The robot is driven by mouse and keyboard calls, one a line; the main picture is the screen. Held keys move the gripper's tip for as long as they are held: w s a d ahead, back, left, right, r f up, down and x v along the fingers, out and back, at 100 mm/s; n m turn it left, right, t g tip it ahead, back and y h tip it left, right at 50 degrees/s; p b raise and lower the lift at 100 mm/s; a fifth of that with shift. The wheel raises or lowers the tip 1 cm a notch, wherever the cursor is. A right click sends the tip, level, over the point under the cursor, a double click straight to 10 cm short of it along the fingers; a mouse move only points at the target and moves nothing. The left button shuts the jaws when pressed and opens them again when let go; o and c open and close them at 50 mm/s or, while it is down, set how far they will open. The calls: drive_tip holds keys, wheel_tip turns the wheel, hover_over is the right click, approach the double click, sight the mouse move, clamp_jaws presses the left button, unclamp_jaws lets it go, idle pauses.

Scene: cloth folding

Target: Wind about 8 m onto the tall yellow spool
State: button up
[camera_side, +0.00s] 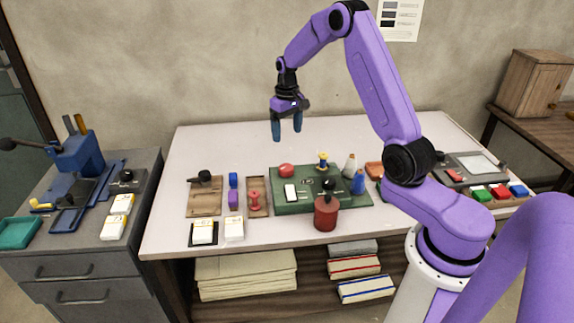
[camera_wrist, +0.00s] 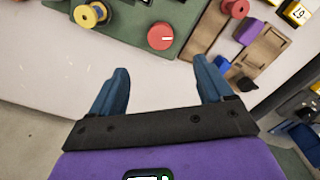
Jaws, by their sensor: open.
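A yellow spool (camera_side: 323,160) stands upright at the back of the green winding machine (camera_side: 291,208). It also shows at the top left of the wrist view (camera_wrist: 90,14). A red spool (camera_side: 255,201) lies on a brown tray left of the machine. My gripper (camera_side: 287,136) is open and empty, high above the table behind the machine's left part. In the wrist view both blue fingers (camera_wrist: 162,70) are spread with nothing between them. I cannot tell whether thread is on the yellow spool.
The machine carries a red knob (camera_side: 287,170) and a white switch (camera_side: 290,193). A dark red jar (camera_side: 326,213) stands in front. Cards and small blocks lie to the left. The table's back is clear.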

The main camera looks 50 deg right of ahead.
sight(287, 167)
wheel_tip(287, 167, down, 14)
drive_tip(key=shift+r, duration=0.1)
idle(0.4)
drive_tip(key=c, duration=1)
drive_tip(key=shift+c, duration=0.2)
